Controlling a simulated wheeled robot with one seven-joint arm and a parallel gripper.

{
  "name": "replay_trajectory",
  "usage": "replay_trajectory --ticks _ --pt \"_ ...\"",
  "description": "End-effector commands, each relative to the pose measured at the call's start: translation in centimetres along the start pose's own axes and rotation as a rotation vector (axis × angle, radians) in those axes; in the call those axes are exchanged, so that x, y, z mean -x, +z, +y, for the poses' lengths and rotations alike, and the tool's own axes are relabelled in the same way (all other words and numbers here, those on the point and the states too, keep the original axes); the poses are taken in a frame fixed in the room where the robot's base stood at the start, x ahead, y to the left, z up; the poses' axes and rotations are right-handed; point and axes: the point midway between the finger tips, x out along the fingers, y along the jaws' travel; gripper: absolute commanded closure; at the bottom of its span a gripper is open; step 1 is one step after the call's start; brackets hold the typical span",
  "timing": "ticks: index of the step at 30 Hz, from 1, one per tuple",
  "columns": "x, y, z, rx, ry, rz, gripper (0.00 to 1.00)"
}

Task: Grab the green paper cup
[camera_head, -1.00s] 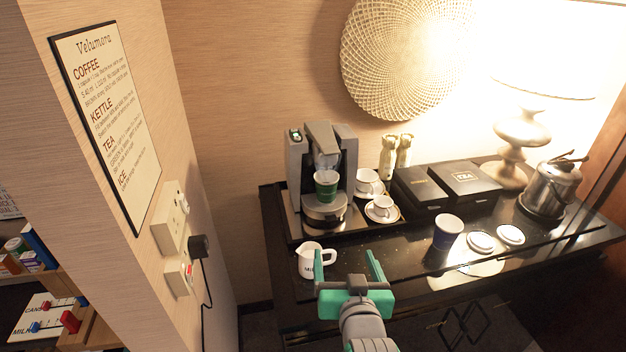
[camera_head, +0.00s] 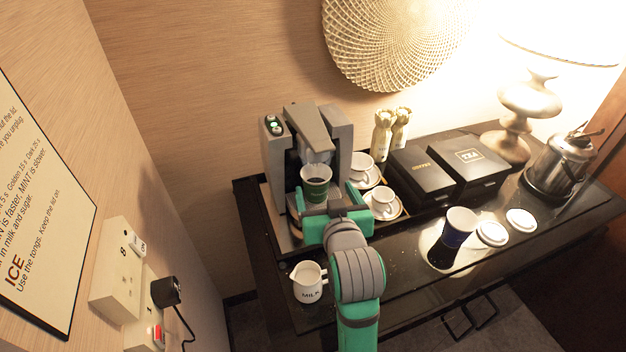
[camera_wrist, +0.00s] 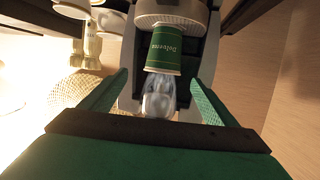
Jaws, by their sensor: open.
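The green paper cup (camera_head: 316,186) stands upright under the spout of the coffee machine (camera_head: 308,140), on its drip stand. In the wrist view, the cup (camera_wrist: 165,50) appears upside down, centred between the lines of the two fingers and just beyond their tips. My gripper (camera_head: 326,198) is open and empty in front of the cup, one finger to each side. It also shows in the wrist view (camera_wrist: 159,77). The fingers do not appear to touch the cup. In the head view my gripper hides part of the stand below the cup.
A white milk jug (camera_head: 308,282) stands left of my arm. Two white cups on saucers (camera_head: 383,203) sit right of the machine. A dark blue paper cup (camera_head: 459,227), white lids (camera_head: 492,233), black boxes (camera_head: 422,174) and a kettle (camera_head: 560,165) stand further right.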

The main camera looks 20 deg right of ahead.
Motion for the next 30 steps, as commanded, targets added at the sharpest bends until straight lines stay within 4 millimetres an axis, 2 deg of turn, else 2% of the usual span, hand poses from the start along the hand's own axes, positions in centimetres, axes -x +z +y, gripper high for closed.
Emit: replay_trajectory --ticks 3,9,17,21,30 --pt "-1.8 0.0 -0.4 0.003 -0.006 -0.001 0.19" --pt "-3.2 0.0 -1.3 0.006 -0.019 0.000 0.19" --pt "-6.2 1.1 -0.8 0.002 -0.004 -0.003 0.19" --pt "-7.7 0.9 -0.5 0.002 -0.001 0.000 0.19" --pt "-8.2 1.0 -0.6 0.000 -0.002 0.000 0.19"
